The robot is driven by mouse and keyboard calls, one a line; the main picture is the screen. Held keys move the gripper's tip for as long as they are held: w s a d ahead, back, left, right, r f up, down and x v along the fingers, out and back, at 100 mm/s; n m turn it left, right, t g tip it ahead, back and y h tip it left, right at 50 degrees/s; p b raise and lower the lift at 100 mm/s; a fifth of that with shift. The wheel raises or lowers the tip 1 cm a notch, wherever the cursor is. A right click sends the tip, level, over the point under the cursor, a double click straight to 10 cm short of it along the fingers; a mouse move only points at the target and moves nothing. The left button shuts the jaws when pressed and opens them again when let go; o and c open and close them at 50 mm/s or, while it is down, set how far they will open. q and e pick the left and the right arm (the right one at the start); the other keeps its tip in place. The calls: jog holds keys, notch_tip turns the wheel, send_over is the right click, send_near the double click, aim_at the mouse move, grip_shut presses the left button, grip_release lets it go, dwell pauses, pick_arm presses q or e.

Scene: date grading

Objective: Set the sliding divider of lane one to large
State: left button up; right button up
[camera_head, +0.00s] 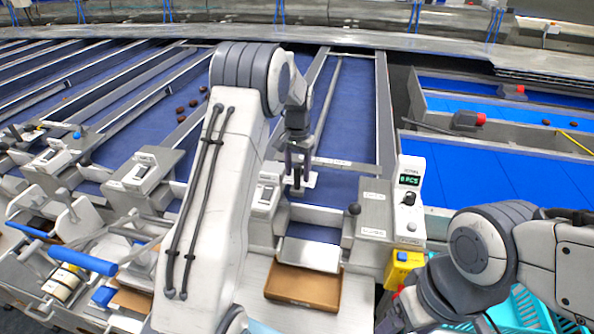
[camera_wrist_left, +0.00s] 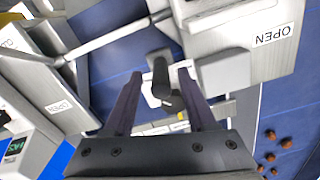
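The sliding divider's dark upright handle (camera_wrist_left: 161,82) stands on a small white block in the left wrist view. My left gripper (camera_wrist_left: 158,78) is open, with one finger on each side of the handle and a visible gap to both. In the head view my left gripper (camera_head: 297,176) points down over the white block (camera_head: 307,181) at the left part of the cross rail (camera_head: 345,164) over the blue lane. The gripper partly hides the handle there. My right gripper (camera_head: 405,312) is only partly seen at the bottom, and its fingers cannot be made out.
A grey box marked OPEN (camera_wrist_left: 270,38) stands close beside the handle. A control box with a green display (camera_head: 409,180) and a black ball-topped lever (camera_head: 354,209) are right of the lane. A brown carton (camera_head: 303,287) lies below the chute. Several dates (camera_head: 193,103) lie on a neighbouring lane.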

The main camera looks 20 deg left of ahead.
pick_arm(q)
notch_tip(320, 180, up, 10)
jog(key=shift+r+b, duration=0.25)
jog(key=shift+b, duration=0.95)
